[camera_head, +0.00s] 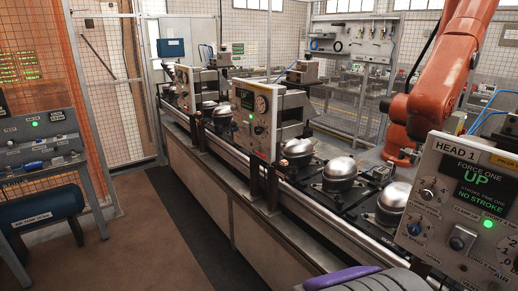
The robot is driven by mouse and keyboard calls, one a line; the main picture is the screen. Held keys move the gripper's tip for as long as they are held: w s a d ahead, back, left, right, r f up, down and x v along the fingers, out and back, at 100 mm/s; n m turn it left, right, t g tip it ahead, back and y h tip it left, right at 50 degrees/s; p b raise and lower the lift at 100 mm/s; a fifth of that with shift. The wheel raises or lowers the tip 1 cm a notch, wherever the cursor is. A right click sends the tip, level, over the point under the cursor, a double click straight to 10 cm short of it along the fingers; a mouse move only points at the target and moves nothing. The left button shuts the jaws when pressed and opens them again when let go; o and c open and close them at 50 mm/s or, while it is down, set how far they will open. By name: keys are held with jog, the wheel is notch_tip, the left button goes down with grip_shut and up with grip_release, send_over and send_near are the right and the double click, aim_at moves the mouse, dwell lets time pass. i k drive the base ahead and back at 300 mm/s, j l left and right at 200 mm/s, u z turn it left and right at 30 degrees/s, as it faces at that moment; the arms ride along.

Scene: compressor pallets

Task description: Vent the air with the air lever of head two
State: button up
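A grey control panel marked HEAD 1 (462,205) stands at the right front, with a screen reading FORCE ONE UP and NO STROKE, a green light, knobs and a gauge cut by the picture edge. A second, similar panel (252,112) stands farther along the line, near the middle, with a dark screen, a round gauge and a green light. A third panel (185,85) stands beyond it. The labels on these farther panels are too small to read, and I cannot make out an air lever on them.
A conveyor line with a metal front (210,165) runs from far left to front right, carrying silver domed compressors (340,170). An orange robot arm (425,105) is behind it. A grey console (42,140) and blue tank (40,215) stand left. The brown floor (160,230) between is clear.

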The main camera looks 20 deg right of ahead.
aim_at(259, 154)
jog(key=i+z, duration=0.3)
jog(key=i, duration=0.6)
